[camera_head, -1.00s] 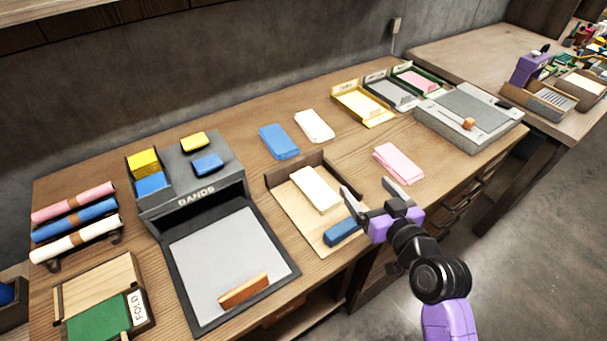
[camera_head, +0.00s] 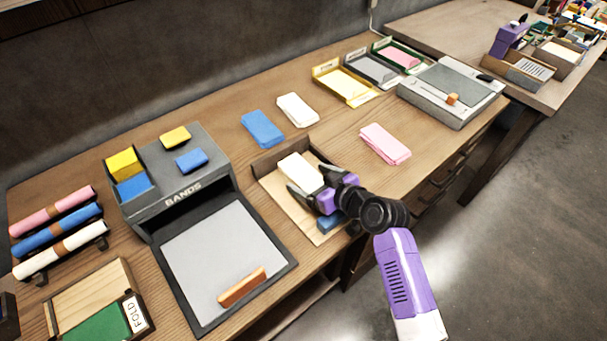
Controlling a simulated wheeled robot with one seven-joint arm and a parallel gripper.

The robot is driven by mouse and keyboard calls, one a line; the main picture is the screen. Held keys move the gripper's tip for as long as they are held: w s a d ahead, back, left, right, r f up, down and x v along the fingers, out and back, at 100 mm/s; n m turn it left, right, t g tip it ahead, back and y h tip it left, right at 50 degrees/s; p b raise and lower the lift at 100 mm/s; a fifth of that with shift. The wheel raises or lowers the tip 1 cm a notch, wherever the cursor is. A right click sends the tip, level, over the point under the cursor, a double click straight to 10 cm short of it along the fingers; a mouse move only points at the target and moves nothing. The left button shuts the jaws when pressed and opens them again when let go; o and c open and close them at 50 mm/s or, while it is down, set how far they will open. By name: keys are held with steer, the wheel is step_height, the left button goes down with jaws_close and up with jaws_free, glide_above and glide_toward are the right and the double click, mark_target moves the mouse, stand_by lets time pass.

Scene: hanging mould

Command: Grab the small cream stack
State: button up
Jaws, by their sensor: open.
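A small cream stack (camera_head: 297,167) lies in a shallow wooden tray (camera_head: 274,192) near the middle of the bench. My gripper (camera_head: 306,179) is over the near end of this stack, with its dark fingers open, one on each side of it. The fingers and purple gripper body hide the stack's near end. I cannot tell whether the fingers touch it. A whiter stack (camera_head: 297,110) lies on the bare bench behind the tray.
A blue block (camera_head: 331,221) lies at the tray's near right, partly under my gripper. A blue stack (camera_head: 263,128) and a pink stack (camera_head: 385,143) lie nearby. The grey BANDS box (camera_head: 200,185) stands to the left. The tray has a raised dark back edge.

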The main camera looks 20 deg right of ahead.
steer(key=shift+x, duration=0.9)
steer(key=shift+r, duration=0.1)
steer(key=c, duration=1.7)
steer(key=shift+o, duration=0.2)
steer(key=shift+r, duration=0.15)
